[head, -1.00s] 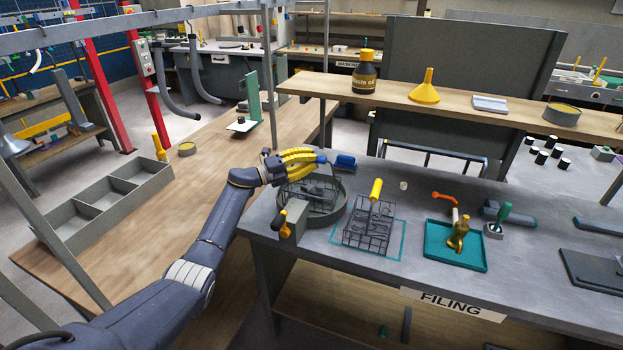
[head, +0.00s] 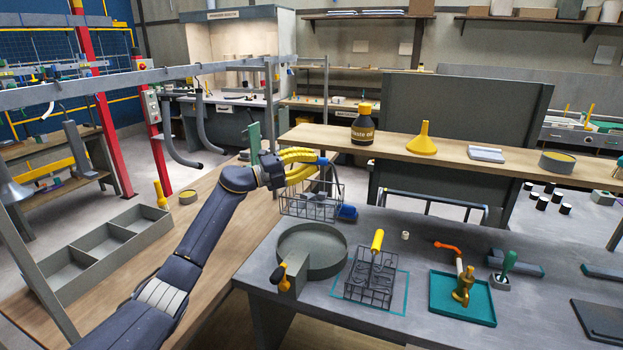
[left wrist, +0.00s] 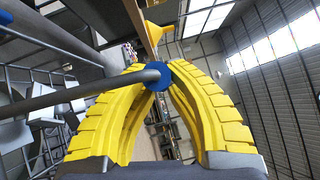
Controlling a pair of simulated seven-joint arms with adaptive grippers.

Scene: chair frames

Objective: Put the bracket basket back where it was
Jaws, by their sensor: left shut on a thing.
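My left gripper (head: 318,163) has yellow ribbed fingers and is shut on the blue-gripped handle of a wire basket (head: 290,208). This basket holds grey parts that look like brackets. It hangs in the air above and behind the round grey pan (head: 312,273), which looks empty. In the left wrist view, the fingers (left wrist: 158,78) close around the blue grip on a grey bar. A second wire basket (head: 368,283) with a yellow handle and dark parts stands on the bench inside a teal outline. My right gripper is not in view.
A blue object (head: 347,212) lies near the held basket. A teal tray (head: 440,305) with a brass-coloured part is on the right. A raised shelf (head: 455,150) runs behind the bench.

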